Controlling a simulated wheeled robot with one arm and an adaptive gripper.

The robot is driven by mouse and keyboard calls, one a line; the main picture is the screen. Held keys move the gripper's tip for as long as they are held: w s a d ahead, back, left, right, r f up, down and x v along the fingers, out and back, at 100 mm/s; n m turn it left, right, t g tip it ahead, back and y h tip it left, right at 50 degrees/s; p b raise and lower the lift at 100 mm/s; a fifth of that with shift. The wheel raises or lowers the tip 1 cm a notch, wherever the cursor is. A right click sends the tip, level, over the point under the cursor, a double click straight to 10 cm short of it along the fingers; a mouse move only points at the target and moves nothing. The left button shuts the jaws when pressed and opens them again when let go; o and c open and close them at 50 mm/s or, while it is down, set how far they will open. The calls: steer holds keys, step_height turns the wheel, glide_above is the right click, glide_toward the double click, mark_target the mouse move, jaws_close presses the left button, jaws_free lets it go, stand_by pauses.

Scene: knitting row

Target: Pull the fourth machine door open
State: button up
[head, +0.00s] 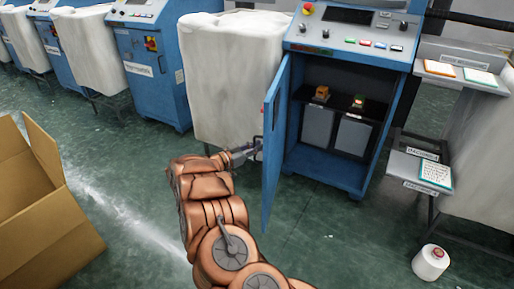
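The blue machine (353,45) at the right has its cabinet door (275,150) standing wide open, swung out to the left. Inside the dark cabinet (335,90) are a shelf with two small items and two grey boxes below. My gripper (257,146) is at the door's outer face, near mid-height, at its left side. Its fingertips are small and dark against the door, so I cannot tell whether they are touching or closed on a handle. My copper-coloured arm reaches up from the bottom of the view.
An open cardboard box (45,215) stands on the floor at left. Another blue machine (152,60) is further left. Green floor lies between.

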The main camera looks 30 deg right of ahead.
steer(key=shift+o, duration=1.2)
steer(key=shift+a+f, duration=0.1)
steer(key=shift+a, duration=0.1)
steer(key=s+a, duration=0.2)
steer(key=a, duration=1)
steer(key=shift+w, duration=0.1)
